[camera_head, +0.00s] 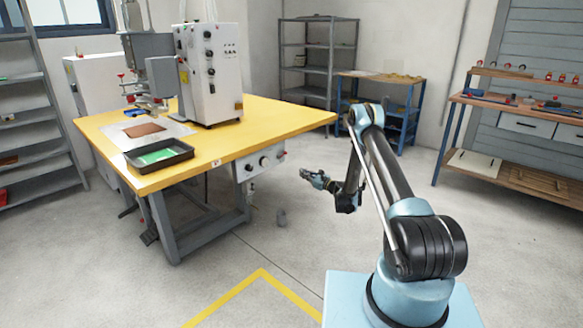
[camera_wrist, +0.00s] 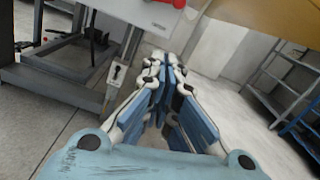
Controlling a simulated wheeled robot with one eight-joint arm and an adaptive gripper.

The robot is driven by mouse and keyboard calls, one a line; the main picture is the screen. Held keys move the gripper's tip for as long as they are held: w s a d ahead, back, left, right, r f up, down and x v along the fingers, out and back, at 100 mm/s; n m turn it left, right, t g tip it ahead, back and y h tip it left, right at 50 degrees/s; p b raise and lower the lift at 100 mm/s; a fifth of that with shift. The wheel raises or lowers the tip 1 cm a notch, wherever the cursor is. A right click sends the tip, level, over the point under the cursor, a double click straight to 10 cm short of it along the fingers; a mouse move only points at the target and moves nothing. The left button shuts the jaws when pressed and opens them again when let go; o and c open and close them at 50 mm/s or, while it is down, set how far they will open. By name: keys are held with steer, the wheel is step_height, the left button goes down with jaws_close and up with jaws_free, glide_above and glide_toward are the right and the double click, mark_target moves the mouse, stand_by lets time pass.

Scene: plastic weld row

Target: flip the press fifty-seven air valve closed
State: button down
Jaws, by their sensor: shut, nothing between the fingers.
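The welding press (camera_head: 208,72) is a white cabinet with a press head, standing on a yellow-topped bench (camera_head: 290,112). A grey panel with round knobs (camera_head: 262,161) is under the bench's front edge. In the wrist view a small pale fitting with a dark knob (camera_wrist: 117,74) sits by the bench leg, left of my fingertips. I cannot tell for certain whether it is the air valve, nor read its lever position. My gripper (camera_head: 308,175) is shut and empty, in the air right of the bench; its blue-tipped fingers meet in the wrist view (camera_wrist: 165,62).
A black tray with a green sheet (camera_head: 160,156) lies on the bench. The bench edge overhangs near my gripper in the wrist view (camera_wrist: 270,15). Grey shelving (camera_head: 318,60), a blue-framed table (camera_head: 380,105) and a workbench (camera_head: 520,110) stand behind.

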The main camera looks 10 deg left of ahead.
mark_target(282, 155)
steer(key=shift+w+d+f+n, duration=0.1)
steer(key=shift+w+d+n, duration=0.05)
steer(key=shift+w+n, duration=0.2)
steer(key=x, duration=0.3)
steer(key=r+x, duration=0.1)
steer(key=x, duration=0.3)
steer(key=r+x, duration=0.1)
steer(key=x, duration=0.2)
steer(key=shift+s+a, duration=0.2)
steer(key=shift+a, duration=0.1)
steer(key=shift+s+a+r, duration=0.1)
steer(key=shift+a+r, duration=0.1)
steer(key=shift+r, duration=0.25)
steer(key=shift+a+r, duration=0.15)
steer(key=shift+r, duration=0.3)
